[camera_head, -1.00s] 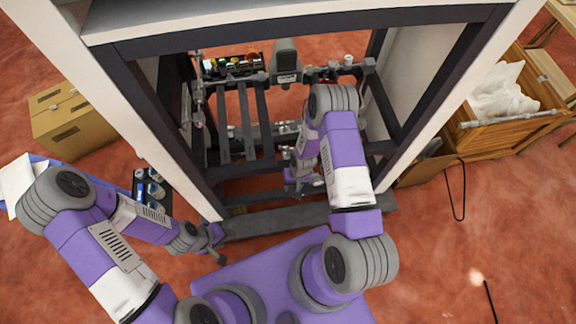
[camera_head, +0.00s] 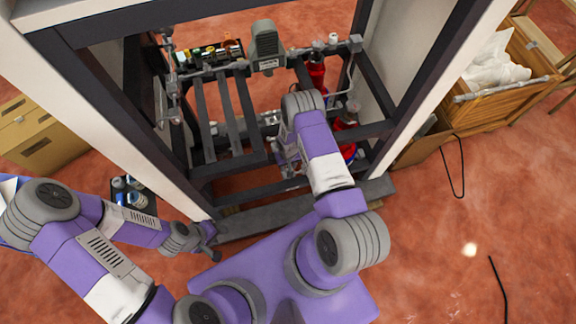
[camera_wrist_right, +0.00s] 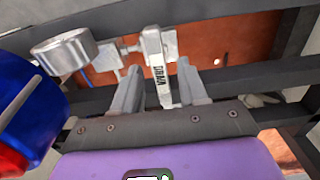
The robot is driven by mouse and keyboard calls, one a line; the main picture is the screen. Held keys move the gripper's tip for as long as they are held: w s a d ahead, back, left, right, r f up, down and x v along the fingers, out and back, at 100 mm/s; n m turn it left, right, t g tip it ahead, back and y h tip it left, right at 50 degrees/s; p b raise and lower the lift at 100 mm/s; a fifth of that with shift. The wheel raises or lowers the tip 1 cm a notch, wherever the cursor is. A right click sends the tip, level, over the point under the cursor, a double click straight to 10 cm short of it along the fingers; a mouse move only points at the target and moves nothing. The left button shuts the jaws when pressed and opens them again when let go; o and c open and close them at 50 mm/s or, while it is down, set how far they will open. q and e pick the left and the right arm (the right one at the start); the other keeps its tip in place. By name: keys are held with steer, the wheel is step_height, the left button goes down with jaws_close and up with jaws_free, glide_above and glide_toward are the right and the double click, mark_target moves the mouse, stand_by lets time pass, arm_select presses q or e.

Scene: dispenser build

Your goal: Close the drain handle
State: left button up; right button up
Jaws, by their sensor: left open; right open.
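The drain handle (camera_wrist_right: 157,68) shows in the right wrist view as a pale lever with a "DRAIN" label, hanging down from a metal valve on a pipe. My right gripper (camera_wrist_right: 160,92) is open, one finger on each side of the lever's lower end. I cannot tell whether either finger touches it. In the head view my right arm reaches into the frame, and the gripper and handle are largely hidden there. My left gripper (camera_head: 209,241) is low outside the frame's front edge, away from the handle, open with nothing visible in it.
The dark dispenser frame (camera_head: 230,171) has bars around my right arm. A red and blue object (camera_wrist_right: 28,110) stands close left of my right gripper. A round metal part (camera_wrist_right: 66,51) sits beside the valve. A wooden crate (camera_head: 500,101) stands at the right, a cardboard box (camera_head: 40,140) at the left.

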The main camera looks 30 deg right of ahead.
jaws_close()
steer(key=shift+m, duration=0.3)
steer(key=m, duration=0.3)
steer(key=shift+m, duration=0.3)
steer(key=m, duration=0.4)
steer(key=shift+m, duration=0.3)
steer(key=m, duration=0.4)
steer(key=shift+m, duration=0.3)
steer(key=m, duration=0.4)
steer(key=shift+m, duration=0.3)
